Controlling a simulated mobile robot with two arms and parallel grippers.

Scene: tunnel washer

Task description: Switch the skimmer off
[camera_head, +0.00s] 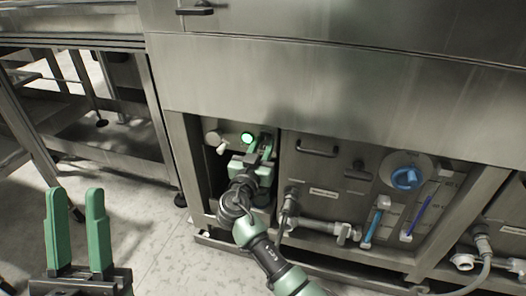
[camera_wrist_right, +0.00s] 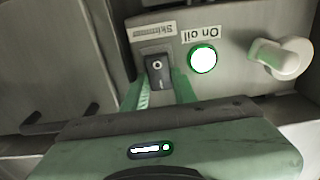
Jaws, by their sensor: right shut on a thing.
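The skimmer switch (camera_wrist_right: 158,72) is a small black rocker on the grey panel, under an upside-down label starting "Skim" (camera_wrist_right: 155,30). My right gripper (camera_wrist_right: 160,90) has one green finger on each side of the switch and is shut on it. In the head view the right gripper (camera_head: 262,150) reaches into the open bay, hiding the switch. A green-rimmed lamp (camera_wrist_right: 203,58), beside an "On oil" label (camera_wrist_right: 201,34), is lit; it glows green in the head view (camera_head: 247,138). My left gripper (camera_head: 77,215) is open and empty over the floor at lower left.
A pale knob (camera_wrist_right: 280,58) sticks out beside the lamp. Right of the bay is a panel with a handle (camera_head: 318,150), a blue knob (camera_head: 406,178), blue tubes (camera_head: 376,220) and pipework (camera_head: 325,226). A steel frame stands at left; the floor in front is clear.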

